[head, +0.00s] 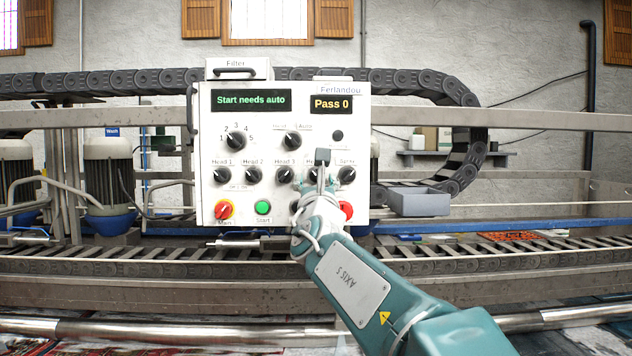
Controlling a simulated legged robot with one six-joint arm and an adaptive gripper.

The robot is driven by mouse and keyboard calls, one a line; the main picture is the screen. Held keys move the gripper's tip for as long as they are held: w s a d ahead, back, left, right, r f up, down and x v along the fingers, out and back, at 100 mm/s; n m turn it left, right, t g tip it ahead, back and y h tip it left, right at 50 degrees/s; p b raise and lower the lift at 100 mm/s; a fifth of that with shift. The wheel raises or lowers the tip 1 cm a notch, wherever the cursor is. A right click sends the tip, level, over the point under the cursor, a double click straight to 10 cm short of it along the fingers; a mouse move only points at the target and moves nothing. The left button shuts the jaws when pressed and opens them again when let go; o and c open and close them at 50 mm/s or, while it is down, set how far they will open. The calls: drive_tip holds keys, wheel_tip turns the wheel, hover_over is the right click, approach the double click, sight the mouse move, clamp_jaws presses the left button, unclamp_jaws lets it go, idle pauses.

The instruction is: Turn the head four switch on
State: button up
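The white control panel (267,110) faces me in the middle of the view. A row of black knobs carries the labels Head 1 (222,175), Head 2 (253,174) and Head 3 (286,174), with a spray knob (347,175) at the right end. Between Head 3 and the spray knob, where the head four switch sits, my gripper and wrist cover the knob and most of its label. Its position cannot be read. My gripper (323,157) is in front of that spot, seen from behind. Whether it touches the switch or is open is not clear.
The displays read "Start needs auto" (251,100) and "Pass 0" (331,104). Nearby are a mode selector (292,140), a numbered dial (236,141), a red-yellow main switch (224,210), a green start button (263,207) and a red button (346,211). A grey tray (418,202) is right of the panel.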

clamp_jaws()
drive_tip(key=shift+m, duration=0.5)
drive_tip(key=m+h, duration=0.2)
drive_tip(key=m, duration=0.2)
drive_tip(key=shift+a+h, duration=0.15)
drive_tip(key=shift+h, duration=0.25)
drive_tip(key=m+g+h, duration=0.1)
drive_tip(key=m, duration=0.2)
drive_tip(key=m+h, duration=0.1)
drive_tip(key=m, duration=0.2)
drive_tip(key=shift+a+r+m+g+h, duration=0.1)
drive_tip(key=shift+a+m+g+h, duration=0.05)
drive_tip(key=shift+m+g+h, duration=0.2)
drive_tip(key=m+g, duration=0.1)
drive_tip(key=m, duration=0.2)
drive_tip(key=m+g+h, duration=0.1)
drive_tip(key=m, duration=0.2)
drive_tip(key=shift+a+r, duration=0.1)
drive_tip(key=shift+m+g+h, duration=0.25)
drive_tip(key=shift+m+g, duration=0.4)
drive_tip(key=shift+m, duration=0.7)
